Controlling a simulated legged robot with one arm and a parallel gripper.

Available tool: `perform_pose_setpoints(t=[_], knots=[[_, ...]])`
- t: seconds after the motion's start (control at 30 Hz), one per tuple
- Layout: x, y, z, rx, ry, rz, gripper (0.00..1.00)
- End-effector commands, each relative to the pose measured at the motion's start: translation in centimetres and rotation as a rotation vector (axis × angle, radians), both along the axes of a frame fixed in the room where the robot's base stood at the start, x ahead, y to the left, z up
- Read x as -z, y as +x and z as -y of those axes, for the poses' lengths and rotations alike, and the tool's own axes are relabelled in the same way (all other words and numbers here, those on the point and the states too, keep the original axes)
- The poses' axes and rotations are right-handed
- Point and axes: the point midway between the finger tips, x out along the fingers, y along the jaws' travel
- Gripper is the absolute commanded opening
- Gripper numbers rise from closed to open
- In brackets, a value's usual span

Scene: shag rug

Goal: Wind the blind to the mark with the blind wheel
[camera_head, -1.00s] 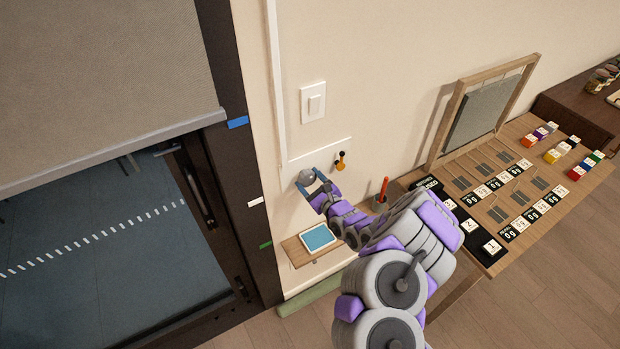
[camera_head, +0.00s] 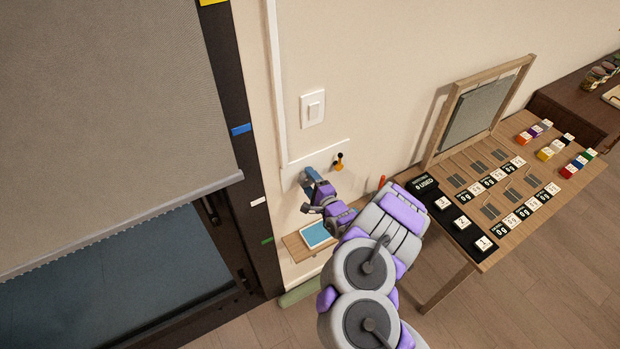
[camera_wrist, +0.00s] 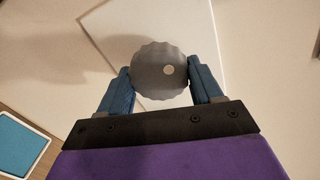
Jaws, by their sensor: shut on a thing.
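The grey blind (camera_head: 110,110) hangs over the window at the left in the head view. Its bottom edge lies between the blue mark (camera_head: 241,129) and the white mark (camera_head: 257,202) on the dark frame. A yellow mark (camera_head: 212,2) is at the top and a green mark (camera_head: 267,240) lower down. The blind wheel (camera_wrist: 160,70), grey and scalloped with a pale dot, shows in the wrist view. My gripper (camera_wrist: 160,85) is shut on it, one blue finger on each side. In the head view my gripper (camera_head: 308,179) hides most of the wheel.
A small orange and black lever (camera_head: 339,161) is on the wall plate right of the wheel. A wall switch (camera_head: 312,108) is above. A small shelf (camera_head: 295,245) with a blue-faced tablet (camera_head: 316,234) is below. A table (camera_head: 500,255) with cards and blocks stands right.

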Motion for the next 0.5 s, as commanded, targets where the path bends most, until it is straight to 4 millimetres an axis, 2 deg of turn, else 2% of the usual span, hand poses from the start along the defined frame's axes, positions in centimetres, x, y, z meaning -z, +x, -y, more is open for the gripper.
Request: perform_pose_setpoints(t=[0.5], knots=[[0.18, -0.26, -0.22, -0.007, -0.411, 0.267, 0.34]])
